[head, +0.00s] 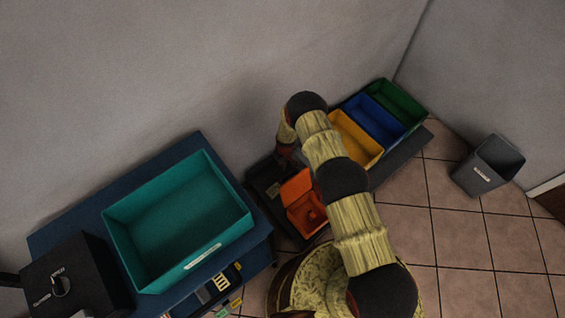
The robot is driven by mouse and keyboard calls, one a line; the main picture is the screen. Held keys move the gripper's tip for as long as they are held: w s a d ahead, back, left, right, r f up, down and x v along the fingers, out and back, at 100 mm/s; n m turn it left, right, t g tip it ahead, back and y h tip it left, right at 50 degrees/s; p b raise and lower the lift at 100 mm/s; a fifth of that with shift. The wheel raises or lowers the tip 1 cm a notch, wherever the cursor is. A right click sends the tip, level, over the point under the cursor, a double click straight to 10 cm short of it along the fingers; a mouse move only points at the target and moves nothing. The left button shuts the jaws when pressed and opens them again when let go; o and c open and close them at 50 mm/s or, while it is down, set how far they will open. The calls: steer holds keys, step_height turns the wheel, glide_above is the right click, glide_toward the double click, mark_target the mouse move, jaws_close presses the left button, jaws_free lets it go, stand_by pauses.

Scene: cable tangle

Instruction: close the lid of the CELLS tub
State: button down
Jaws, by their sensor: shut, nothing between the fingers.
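An orange tub (306,222) stands on the low dark bench at the picture's centre. Its orange lid (296,187) stands raised at its back edge, so the tub is open. A small orange shape shows inside. I cannot read any CELLS label on it. My gripper (286,158) is small and dark in the head view, at the end of my bent arm. It is shut and empty, above and behind the raised lid. I cannot tell whether it touches the lid. My arm passes just right of the tub and hides part of the bench.
Yellow (356,139), blue (375,119) and green bins (398,102) stand right of the tub. A teal tote (128,252) and a black box (72,278) sit on the blue table at left. A grey waste bin (488,165) stands on open tiled floor. A wall rises close behind.

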steer(key=shift+s+d+r, duration=0.35)
steer(key=shift+s+d, duration=0.15)
steer(key=shift+s, duration=0.2)
steer(key=shift+s+d+r, duration=0.35)
steer(key=shift+s+d, duration=0.1)
steer(key=shift+s, duration=0.2)
steer(key=shift+d, duration=0.1)
